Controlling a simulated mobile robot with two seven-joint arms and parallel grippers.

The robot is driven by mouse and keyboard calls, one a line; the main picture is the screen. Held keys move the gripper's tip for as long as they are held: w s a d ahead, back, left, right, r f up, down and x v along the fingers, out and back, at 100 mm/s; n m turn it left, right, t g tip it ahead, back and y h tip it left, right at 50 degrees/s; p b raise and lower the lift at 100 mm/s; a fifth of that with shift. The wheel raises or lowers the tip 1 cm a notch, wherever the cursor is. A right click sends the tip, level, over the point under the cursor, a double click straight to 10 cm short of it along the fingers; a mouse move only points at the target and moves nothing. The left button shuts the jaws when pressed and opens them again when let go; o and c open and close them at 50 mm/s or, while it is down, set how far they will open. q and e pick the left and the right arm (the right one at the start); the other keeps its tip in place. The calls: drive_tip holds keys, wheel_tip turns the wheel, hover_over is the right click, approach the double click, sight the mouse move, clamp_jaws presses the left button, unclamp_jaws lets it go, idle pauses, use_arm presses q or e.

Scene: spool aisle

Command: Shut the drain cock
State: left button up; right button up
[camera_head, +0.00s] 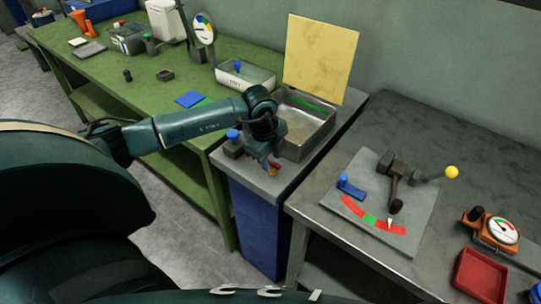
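A metal tank (318,140) with a green line inside stands on a grey-topped blue cabinet. My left gripper (268,164) reaches down at the tank's front left side. A blue-knobbed fitting (233,136) stands just left of the gripper. My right gripper is not in view.
A yellowish panel (320,58) stands behind the tank. On the right bench, a plate (411,225) carries a lever, a yellow ball and a red-green scale. An orange gauge (497,232) and red tray (481,275) lie beyond it. A green bench (133,97) holds several items.

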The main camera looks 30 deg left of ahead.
use_arm(q)
drive_tip(key=shift+f, duration=0.1)
drive_tip(key=shift+c, duration=0.5)
clamp_jaws()
